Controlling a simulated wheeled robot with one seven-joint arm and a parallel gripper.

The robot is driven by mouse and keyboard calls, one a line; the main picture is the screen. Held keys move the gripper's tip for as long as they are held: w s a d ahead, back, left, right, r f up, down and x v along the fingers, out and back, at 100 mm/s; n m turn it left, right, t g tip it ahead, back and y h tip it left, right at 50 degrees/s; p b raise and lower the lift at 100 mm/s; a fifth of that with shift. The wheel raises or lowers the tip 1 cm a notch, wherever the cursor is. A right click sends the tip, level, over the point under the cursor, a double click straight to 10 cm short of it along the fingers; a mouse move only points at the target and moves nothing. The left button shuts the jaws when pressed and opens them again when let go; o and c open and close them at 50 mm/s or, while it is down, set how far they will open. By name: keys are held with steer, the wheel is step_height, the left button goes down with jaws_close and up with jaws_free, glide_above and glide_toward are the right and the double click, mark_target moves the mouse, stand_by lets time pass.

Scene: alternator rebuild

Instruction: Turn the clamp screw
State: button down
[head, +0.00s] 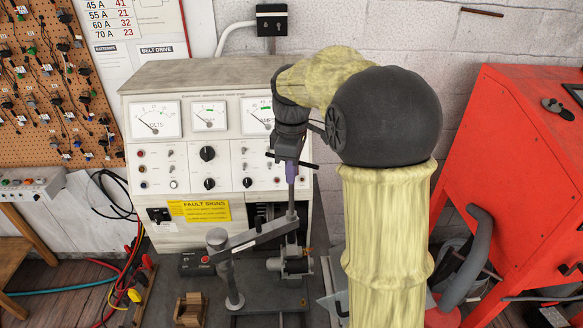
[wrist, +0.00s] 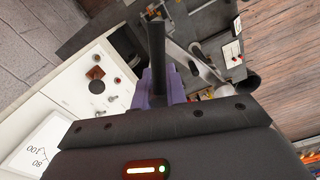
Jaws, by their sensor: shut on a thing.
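The clamp screw (head: 291,196) is an upright rod with a thin cross bar near its top in the head view. It runs down to the grey clamp arm (head: 258,236), which reaches across from a post. Below the arm is a small metal alternator (head: 290,262). My gripper (head: 289,158), with purple fingers, points down and is shut on the top of the screw. In the wrist view my gripper (wrist: 160,78) has the dark rod of the screw (wrist: 156,42) between its fingers. The exact finger contact is partly hidden.
The test bench panel (head: 225,160) with meters and knobs stands close behind my gripper. A control box with a red button (head: 197,263) and a brown wooden block (head: 189,308) lie left of the clamp. A red cabinet (head: 500,170) stands at right.

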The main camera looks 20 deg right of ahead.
steer(key=shift+n, duration=0.3)
steer(key=c, duration=1.4)
jaws_free()
steer(key=shift+c, duration=0.2)
steer(key=shift+r, duration=0.1)
step_height(320, 180, up, 17)
steer(key=b, duration=0.1)
steer(key=shift+r, duration=0.15)
